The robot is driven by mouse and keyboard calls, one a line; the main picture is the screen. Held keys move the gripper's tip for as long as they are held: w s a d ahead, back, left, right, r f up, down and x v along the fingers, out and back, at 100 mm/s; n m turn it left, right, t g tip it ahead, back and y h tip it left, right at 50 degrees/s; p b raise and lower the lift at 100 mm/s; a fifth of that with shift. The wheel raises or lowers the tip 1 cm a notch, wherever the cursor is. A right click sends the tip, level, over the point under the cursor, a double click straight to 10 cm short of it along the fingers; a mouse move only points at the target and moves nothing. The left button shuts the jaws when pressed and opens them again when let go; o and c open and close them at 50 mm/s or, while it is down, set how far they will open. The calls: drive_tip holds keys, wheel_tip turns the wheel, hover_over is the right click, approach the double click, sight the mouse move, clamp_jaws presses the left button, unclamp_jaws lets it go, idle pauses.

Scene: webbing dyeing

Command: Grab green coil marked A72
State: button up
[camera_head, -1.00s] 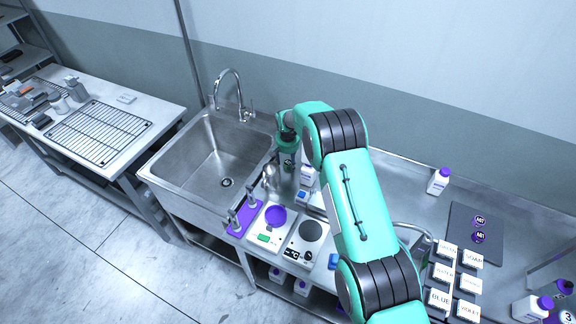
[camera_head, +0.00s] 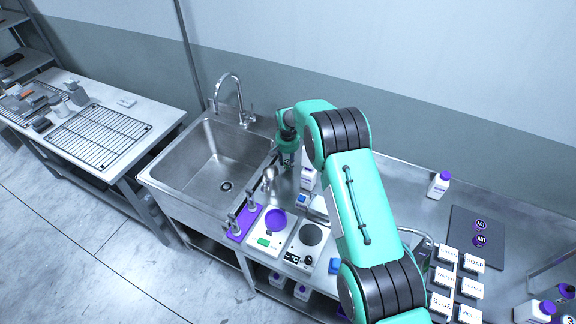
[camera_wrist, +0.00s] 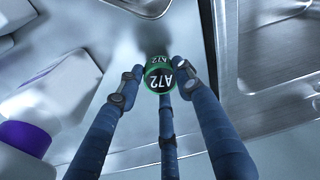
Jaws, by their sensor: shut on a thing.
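The green coil marked A72 (camera_wrist: 158,80) is in the middle of the wrist view, between the fingertips of my gripper (camera_wrist: 158,71). My gripper is shut on it, with fingers on both sides and one below it in the picture. The A72 mark shows on its round face and again on its far side. In the head view my gripper (camera_head: 287,162) is over the steel counter just right of the sink, and I cannot make out the coil there.
The sink (camera_wrist: 268,22) is on the right in the wrist view. White bottles with purple caps (camera_wrist: 25,137) stand on the left. Scales and stirrers are in front of my gripper in the head view.

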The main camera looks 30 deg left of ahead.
sight(288, 163)
wheel_tip(288, 163, up, 7)
drive_tip(key=shift+r+b, duration=0.2)
drive_tip(key=shift+b, duration=0.15)
